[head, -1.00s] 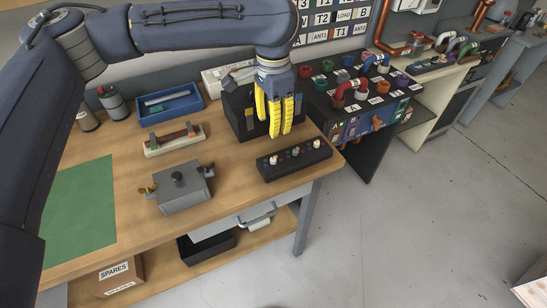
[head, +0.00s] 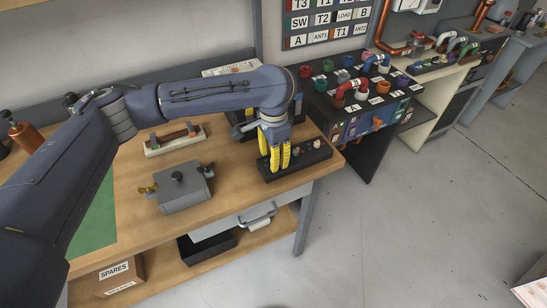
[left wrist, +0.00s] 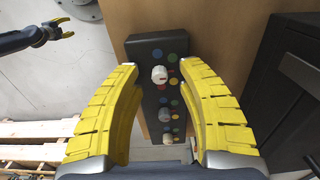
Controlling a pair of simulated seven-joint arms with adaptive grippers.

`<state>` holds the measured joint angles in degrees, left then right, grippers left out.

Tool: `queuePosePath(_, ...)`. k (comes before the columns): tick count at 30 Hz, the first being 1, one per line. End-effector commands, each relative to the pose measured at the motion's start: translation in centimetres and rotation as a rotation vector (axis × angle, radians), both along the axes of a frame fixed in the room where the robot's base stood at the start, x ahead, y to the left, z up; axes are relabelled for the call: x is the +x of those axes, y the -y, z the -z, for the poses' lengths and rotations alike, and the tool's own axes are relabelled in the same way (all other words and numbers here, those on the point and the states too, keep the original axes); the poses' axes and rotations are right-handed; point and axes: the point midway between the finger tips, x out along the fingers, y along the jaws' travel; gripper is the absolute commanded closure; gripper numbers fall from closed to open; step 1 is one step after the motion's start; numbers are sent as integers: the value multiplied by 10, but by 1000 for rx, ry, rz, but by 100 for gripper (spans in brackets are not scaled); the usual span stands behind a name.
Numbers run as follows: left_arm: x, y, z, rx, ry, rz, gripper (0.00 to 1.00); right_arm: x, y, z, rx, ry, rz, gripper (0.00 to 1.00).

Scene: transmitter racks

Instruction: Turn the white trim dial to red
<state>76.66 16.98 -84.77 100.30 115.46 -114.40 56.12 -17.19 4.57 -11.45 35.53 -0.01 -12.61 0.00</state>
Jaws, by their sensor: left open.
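A black dial panel (head: 300,163) lies on the workbench near its right front corner. In the left wrist view, the panel (left wrist: 146,50) carries the white trim dial (left wrist: 159,74), a grey dial (left wrist: 163,116) and a beige dial (left wrist: 167,138), with coloured dots beside them. My left gripper (head: 274,165) points down at the panel's left end and hides the white dial in the head view. It is open; its fingertips (left wrist: 159,67) stand on either side of the white dial, apart from it. My right gripper (left wrist: 60,28) is small at the left wrist view's upper left.
A grey box with a knob (head: 182,190) sits left of the panel on the bench. A dark box (left wrist: 288,90) stands close behind the panel. A rack with coloured pipe connectors (head: 362,110) stands to the right. Bare bench (head: 235,185) lies left of the panel.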

Motion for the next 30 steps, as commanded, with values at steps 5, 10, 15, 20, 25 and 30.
queuePosePath(5,0,0,6,0,0,0,61,0,0,0,0,0,0,50)
queuePosePath(10,0,0,7,1,0,0,61,0,0,0,0,0,0,50)
queuePosePath(15,0,0,7,1,0,0,59,0,0,0,0,0,0,50)
queuePosePath(20,0,0,7,1,0,0,77,0,0,0,0,0,0,50)
queuePosePath(25,0,0,7,1,0,0,97,0,0,0,0,0,0,50)
queuePosePath(30,0,0,7,1,0,0,100,0,0,0,0,0,0,50)
